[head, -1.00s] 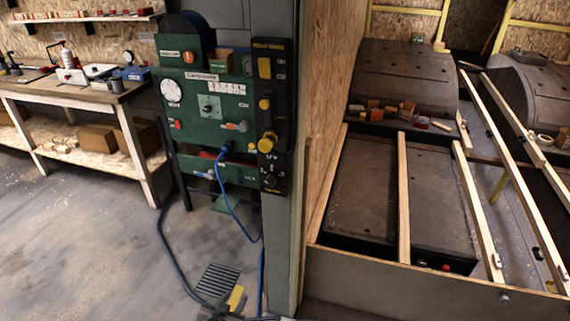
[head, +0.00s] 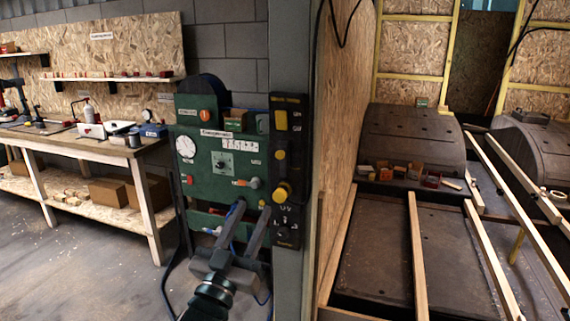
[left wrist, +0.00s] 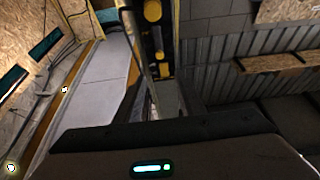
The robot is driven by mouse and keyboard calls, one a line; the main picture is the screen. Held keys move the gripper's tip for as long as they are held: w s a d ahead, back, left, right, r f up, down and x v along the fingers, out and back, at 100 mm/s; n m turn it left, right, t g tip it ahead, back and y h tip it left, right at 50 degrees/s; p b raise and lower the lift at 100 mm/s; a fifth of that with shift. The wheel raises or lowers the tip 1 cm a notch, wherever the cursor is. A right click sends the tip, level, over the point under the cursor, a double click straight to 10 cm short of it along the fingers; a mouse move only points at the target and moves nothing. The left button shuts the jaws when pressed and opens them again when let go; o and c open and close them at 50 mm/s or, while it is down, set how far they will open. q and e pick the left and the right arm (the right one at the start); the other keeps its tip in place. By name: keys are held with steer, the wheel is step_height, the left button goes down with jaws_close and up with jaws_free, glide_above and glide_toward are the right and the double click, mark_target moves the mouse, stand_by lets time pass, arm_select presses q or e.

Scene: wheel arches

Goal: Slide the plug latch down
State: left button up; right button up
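The green control panel (head: 208,160) stands at the centre of the head view. On it are a gauge, a central dial, and a grey lever with an orange part (head: 248,183). I cannot tell for sure which part is the plug latch. The blue plug and cable, low on the panel, are largely hidden behind my gripper. My left gripper (head: 253,208) is open, its two fingers apart and pointing up in front of the panel's lower part. Nothing shows between them, and contact cannot be told. My right gripper is not in view.
A black control strip (head: 288,170) with yellow knobs is mounted on a grey post right of the panel; its knobs also show in the left wrist view (left wrist: 153,11). A workbench (head: 100,146) stands left. Wooden beams (head: 418,255) and wheel arches (head: 412,135) lie right.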

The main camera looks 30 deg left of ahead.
mark_target(279, 156)
arm_select(q)
steer(key=shift+w, duration=0.15)
